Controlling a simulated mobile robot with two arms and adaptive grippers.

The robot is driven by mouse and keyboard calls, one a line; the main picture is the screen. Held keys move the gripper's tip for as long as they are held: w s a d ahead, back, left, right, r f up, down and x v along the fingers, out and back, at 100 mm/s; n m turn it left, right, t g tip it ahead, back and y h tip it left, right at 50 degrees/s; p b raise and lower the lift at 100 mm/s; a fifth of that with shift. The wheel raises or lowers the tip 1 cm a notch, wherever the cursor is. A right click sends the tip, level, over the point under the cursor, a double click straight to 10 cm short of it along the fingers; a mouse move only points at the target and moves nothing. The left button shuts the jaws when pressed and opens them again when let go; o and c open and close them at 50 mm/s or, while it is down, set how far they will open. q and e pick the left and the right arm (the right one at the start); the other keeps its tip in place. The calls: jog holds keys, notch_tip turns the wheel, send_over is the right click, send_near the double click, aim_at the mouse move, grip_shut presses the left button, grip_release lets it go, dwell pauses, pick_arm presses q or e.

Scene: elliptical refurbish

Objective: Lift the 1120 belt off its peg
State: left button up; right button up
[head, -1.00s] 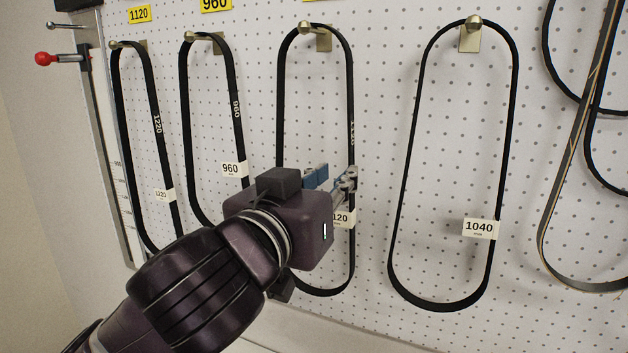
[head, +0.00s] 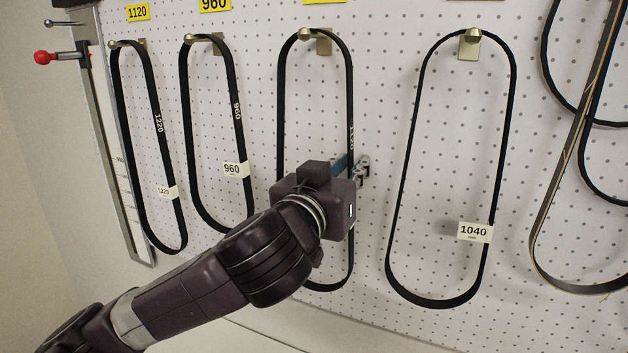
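The 1120 belt (head: 281,110) is a black loop hanging from a brass peg (head: 305,34), third from the left on the pegboard. Its right strand carries faint print, and its paper tag is hidden behind my gripper. My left gripper (head: 362,171) is at this right strand, around mid-height of the loop. Its body covers the lower middle of the belt. The fingertips show just right of the strand, but whether they are closed on it cannot be told. The belt's top still rests over the peg. My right gripper is out of view.
A belt tagged 1220 (head: 158,125) and a 960 belt (head: 235,110) hang to the left. A 1040 belt (head: 405,165) hangs to the right, with more belts (head: 560,190) at the far right.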

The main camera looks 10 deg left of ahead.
pick_arm(q)
grip_shut()
jog(key=shift+s+a+r+b, duration=0.1)
jog(key=shift+s+r+b, duration=0.2)
jog(key=shift+b, duration=0.4)
notch_tip(320, 180, up, 6)
jog(key=shift+r+b, duration=0.2)
jog(key=shift+b, duration=0.85)
jog(key=b+v, duration=0.5)
jog(key=v, duration=1.4)
jog(key=shift+s+b, duration=0.2)
jog(key=shift+b, duration=0.1)
jog(key=shift+a, duration=0.1)
